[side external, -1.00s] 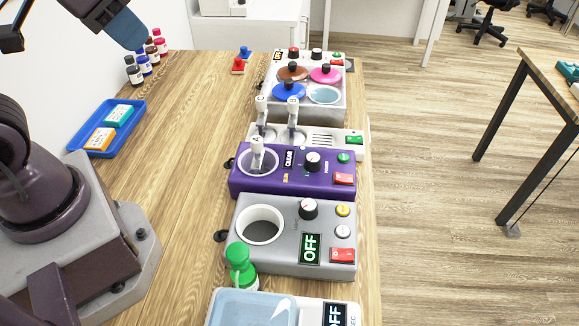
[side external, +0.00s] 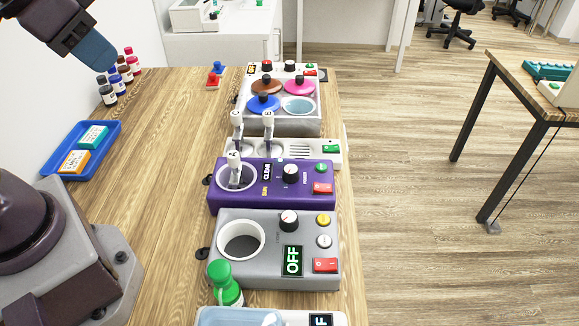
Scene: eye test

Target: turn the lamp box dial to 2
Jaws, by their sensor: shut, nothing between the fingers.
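No box here is readable as a lamp box, so I cannot tell which one it is. A purple box (side external: 225,203) has a black dial with a white top (side external: 290,173), a round well with a white-handled piece in it and a red switch. A grey box (side external: 230,277) in front of it has a similar dial (side external: 289,220), a white-rimmed well, a display reading OFF and a red switch. The numbers at the dials are too small to read. My gripper (side external: 98,52), with blue fingers, is shut and empty at the upper left, high and well apart from both boxes.
A white box with coloured discs (side external: 280,126) and a pale box (side external: 330,156) stand behind. A green-capped bottle (side external: 224,284) stands by the grey box's front left corner. A blue tray (side external: 63,174) and small bottles (side external: 118,77) are at left. The table's middle left is clear.

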